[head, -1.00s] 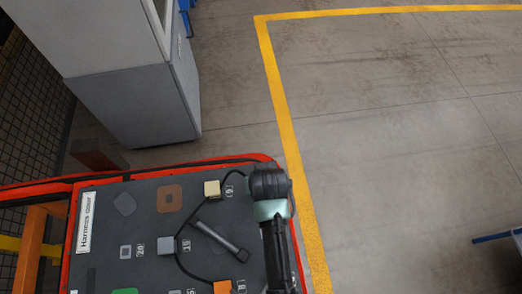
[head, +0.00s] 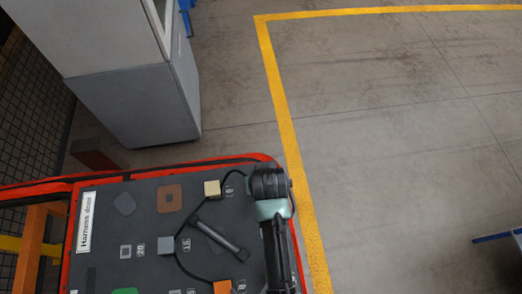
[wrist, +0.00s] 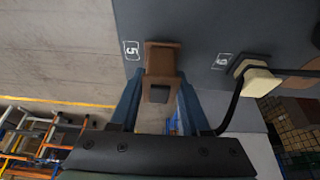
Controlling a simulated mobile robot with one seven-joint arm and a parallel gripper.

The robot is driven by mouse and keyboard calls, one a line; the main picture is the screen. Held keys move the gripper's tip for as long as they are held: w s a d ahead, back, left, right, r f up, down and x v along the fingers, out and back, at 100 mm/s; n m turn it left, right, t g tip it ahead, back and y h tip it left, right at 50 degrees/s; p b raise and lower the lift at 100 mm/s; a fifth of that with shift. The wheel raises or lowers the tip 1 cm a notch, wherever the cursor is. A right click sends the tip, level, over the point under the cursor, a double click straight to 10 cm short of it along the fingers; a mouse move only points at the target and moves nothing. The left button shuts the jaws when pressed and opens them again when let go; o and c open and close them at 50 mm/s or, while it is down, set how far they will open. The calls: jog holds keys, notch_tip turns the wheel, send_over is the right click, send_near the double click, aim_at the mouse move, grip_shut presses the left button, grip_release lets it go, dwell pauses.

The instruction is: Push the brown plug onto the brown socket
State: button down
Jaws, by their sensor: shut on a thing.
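The brown plug (wrist: 161,62) is between the two blue fingers of my gripper (wrist: 158,98) in the wrist view. The gripper is shut on it. The plug's far end is at the dark panel, beside a white label that looks like 5. No separate brown socket shows there; the plug hides what lies behind it, so I cannot tell a gap from contact. In the head view my wrist and arm cover the panel's right edge, and the plug and fingers are hidden.
The dark harness door (head: 140,235) has a red rim. It carries a cream block (head: 212,188), a grey block (head: 166,245), an orange block (head: 222,286), a black cable, a dark bar handle (head: 222,240) and a flat brown square (head: 169,198). Open floor lies right.

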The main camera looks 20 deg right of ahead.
jog(key=shift+r, duration=0.1)
notch_tip(320, 180, up, 7)
jog(key=p, duration=0.7)
dwell(0.5)
jog(key=shift+d, duration=0.1)
